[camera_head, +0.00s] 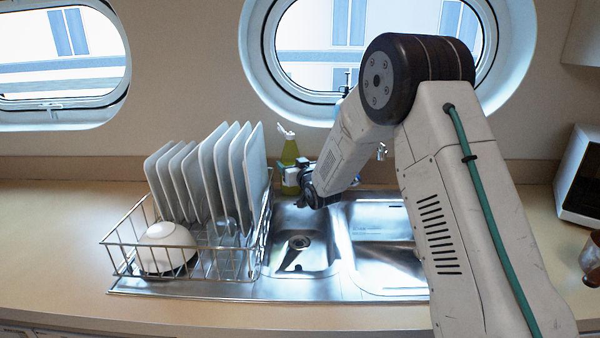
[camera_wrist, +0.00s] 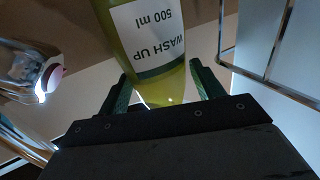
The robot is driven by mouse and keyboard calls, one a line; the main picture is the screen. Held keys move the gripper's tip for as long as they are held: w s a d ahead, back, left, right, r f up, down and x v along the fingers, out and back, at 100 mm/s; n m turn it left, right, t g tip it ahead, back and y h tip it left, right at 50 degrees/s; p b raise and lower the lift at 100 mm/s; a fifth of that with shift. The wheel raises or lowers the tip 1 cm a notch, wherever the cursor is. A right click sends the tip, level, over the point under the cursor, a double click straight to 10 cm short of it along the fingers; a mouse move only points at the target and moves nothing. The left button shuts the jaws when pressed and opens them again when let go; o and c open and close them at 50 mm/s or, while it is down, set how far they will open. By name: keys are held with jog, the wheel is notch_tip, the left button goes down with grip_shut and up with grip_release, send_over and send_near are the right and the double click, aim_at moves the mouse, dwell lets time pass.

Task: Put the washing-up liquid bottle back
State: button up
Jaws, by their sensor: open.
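The washing-up liquid bottle (camera_head: 290,161) is yellow-green with a white cap and stands upright behind the sink, just right of the dish rack. In the wrist view the bottle (camera_wrist: 150,50) shows its white label reading "WASH UP 500 ml", upside down in the picture. My gripper (camera_head: 304,180) is at the bottle, partly hidden by my own arm in the head view. In the wrist view my gripper (camera_wrist: 160,85) is open, with one green finger on each side of the bottle. I cannot tell whether either finger touches it.
A wire dish rack (camera_head: 190,262) with several upright white plates (camera_head: 215,175), glasses and a white bowl (camera_head: 166,247) stands left of the steel sink (camera_head: 300,250). A tap (camera_head: 381,151) is behind the sink. A white appliance (camera_head: 580,175) stands at the right.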

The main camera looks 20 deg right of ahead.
jog(key=s+d+r+m+g+h, duration=0.1)
jog(key=s+d+r+g, duration=0.2)
jog(key=s, duration=1)
jog(key=s+r+g+h, duration=0.1)
jog(key=s+r+g, duration=0.35)
jog(key=s, duration=0.85)
jog(key=s+g, duration=0.9)
jog(key=s, duration=2.4)
jog(key=shift+s+a+f, duration=0.15)
jog(key=shift+a+f, duration=0.1)
jog(key=shift+a, duration=0.05)
